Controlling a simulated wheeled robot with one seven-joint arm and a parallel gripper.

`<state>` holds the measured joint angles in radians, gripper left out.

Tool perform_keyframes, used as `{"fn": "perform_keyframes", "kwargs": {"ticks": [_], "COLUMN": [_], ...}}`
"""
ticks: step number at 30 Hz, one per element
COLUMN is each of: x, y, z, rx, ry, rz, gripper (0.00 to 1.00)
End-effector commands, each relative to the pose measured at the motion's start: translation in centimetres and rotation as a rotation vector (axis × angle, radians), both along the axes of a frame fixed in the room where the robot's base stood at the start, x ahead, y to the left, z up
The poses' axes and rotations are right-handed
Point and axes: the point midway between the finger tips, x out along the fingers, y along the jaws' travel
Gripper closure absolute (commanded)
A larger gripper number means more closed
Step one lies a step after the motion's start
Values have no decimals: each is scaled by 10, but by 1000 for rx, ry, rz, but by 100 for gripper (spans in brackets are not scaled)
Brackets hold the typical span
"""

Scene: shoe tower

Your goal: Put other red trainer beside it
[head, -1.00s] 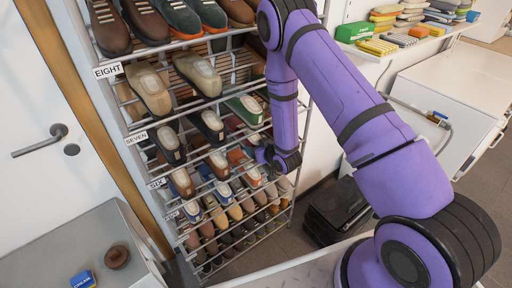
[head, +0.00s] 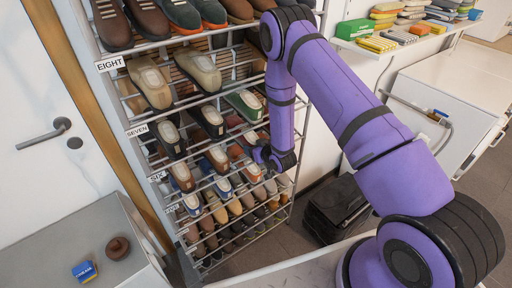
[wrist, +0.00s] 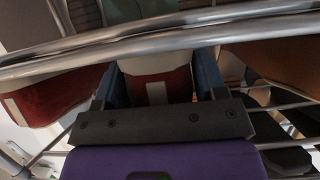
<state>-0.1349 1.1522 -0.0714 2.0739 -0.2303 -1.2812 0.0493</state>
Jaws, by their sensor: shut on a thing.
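In the wrist view, my gripper (wrist: 157,86) is shut on a red trainer (wrist: 178,84) with a pale stripe, seen end on between the two dark fingers. Another red trainer (wrist: 48,98) with a cream sole edge is to its left, with a gap between them. Metal rack bars cross in front and hide the upper parts of both. In the head view, my gripper (head: 270,158) reaches into the right side of the shoe rack (head: 132,130), near the rows labelled six and seven. The held trainer cannot be made out there.
A brown-orange shoe (wrist: 275,62) is close on the right of my gripper in the wrist view. Rack bars lie close above and below. In the head view, black boxes (head: 335,208) stand on the floor right of the rack, and a grey cabinet (head: 75,245) stands at the left.

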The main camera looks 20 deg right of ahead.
Motion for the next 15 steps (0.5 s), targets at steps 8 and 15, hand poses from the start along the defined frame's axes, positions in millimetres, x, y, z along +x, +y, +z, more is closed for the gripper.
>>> {"fn": "perform_keyframes", "kwargs": {"ticks": [8,15], "x": [0,0], "y": [0,0], "z": [0,1], "rx": [0,0], "ry": [-1,-1], "rz": [0,0], "gripper": [66,5]}}
